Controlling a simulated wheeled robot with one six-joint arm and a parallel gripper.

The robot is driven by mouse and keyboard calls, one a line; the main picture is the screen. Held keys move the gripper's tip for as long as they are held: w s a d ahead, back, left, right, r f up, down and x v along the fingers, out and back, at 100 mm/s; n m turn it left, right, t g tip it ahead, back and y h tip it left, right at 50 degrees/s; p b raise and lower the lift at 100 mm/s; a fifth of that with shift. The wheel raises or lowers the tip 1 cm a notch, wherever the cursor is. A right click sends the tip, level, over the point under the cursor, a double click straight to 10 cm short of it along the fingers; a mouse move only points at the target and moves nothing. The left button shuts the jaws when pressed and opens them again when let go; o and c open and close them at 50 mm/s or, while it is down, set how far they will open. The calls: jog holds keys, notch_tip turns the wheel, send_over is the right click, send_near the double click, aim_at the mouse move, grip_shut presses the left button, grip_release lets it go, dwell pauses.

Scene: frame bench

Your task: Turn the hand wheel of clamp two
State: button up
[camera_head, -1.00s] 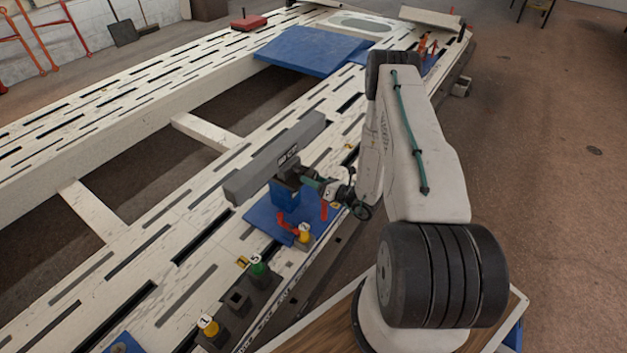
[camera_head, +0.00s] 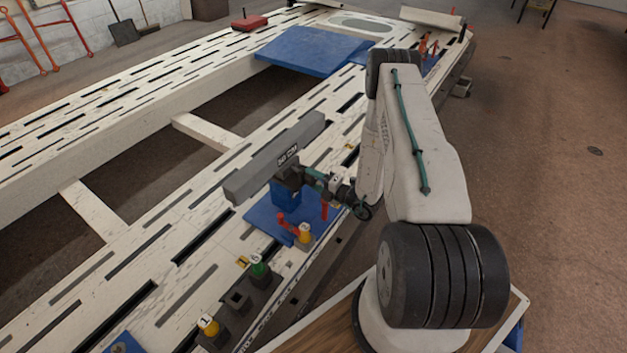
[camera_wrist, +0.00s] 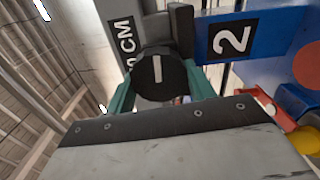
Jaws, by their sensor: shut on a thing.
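The hand wheel (camera_wrist: 158,72) is a round black knob with a white line on its face, almost upright in the wrist view. The line is turned nearly in line with that picture's vertical. My gripper (camera_wrist: 162,84) is shut on the wheel, one green finger on each side. In the head view my gripper (camera_head: 314,178) reaches in from the right; the wheel is hard to make out there. Clamp two (camera_head: 286,195) is blue with a dark upper part. Its plate with a white 2 on black (camera_wrist: 232,39) shows in the wrist view.
A long grey beam (camera_head: 240,182) marked in CM lies along the clamp's top. Red levers and a yellow cap (camera_head: 304,233) stand close in front on the blue base plate (camera_head: 263,218). A dark block (camera_head: 238,302) with green and yellow caps stands nearer.

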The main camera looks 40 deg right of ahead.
jog(key=m, duration=0.7)
jog(key=shift+d+r, duration=0.1)
jog(key=m, duration=0.7)
jog(key=shift+d, duration=0.1)
dwell(0.5)
jog(key=o, duration=1)
jog(key=shift+r, duration=0.1)
jog(key=v, duration=0.7)
jog(key=shift+s, duration=0.35)
jog(key=shift+d, duration=0.1)
